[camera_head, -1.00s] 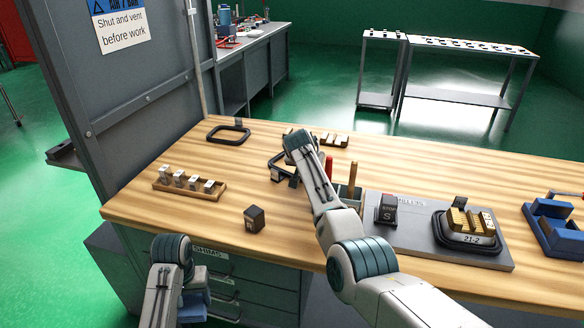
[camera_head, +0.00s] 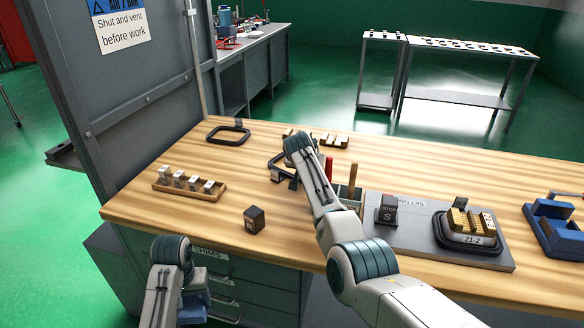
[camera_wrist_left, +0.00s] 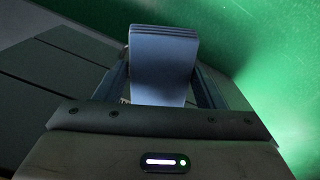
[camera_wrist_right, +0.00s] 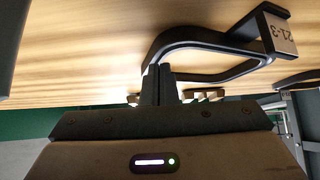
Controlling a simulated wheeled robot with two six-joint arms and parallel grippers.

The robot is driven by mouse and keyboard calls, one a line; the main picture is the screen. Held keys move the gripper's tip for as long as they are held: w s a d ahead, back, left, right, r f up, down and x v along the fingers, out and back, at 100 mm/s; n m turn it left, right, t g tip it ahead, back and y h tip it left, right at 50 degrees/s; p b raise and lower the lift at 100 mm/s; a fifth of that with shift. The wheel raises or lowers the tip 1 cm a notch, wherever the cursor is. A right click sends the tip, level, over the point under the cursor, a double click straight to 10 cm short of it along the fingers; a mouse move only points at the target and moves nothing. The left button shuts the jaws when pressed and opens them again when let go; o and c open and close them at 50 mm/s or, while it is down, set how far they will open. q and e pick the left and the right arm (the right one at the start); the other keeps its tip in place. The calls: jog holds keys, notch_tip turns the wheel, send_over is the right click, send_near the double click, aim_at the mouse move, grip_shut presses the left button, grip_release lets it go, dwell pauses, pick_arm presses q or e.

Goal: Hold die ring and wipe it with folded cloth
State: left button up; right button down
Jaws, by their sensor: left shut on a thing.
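My left gripper (camera_wrist_left: 162,85) is shut on the folded cloth (camera_wrist_left: 163,55), a blue layered pad that stands out between its fingers. In the head view the cloth (camera_head: 193,308) shows low beside the bench front, partly behind my left arm. A black die ring (camera_wrist_right: 205,40) with a pale tag marked 21-3 (camera_wrist_right: 281,34) lies at the fingertips of my right gripper (camera_wrist_right: 158,80). Those fingers are close together on the ring's bar. In the head view my right arm partly hides this ring (camera_head: 274,162). Whether it is clear of the bench top, I cannot tell.
Another black ring (camera_head: 228,143) lies at the back left of the bench.

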pick_arm(q)
jog(key=shift+r+p, duration=2.2)
jog(key=shift+r, duration=0.25)
pick_arm(e)
jog(key=shift+r, duration=2.95)
pick_arm(q)
jog(key=shift+r, duration=0.1)
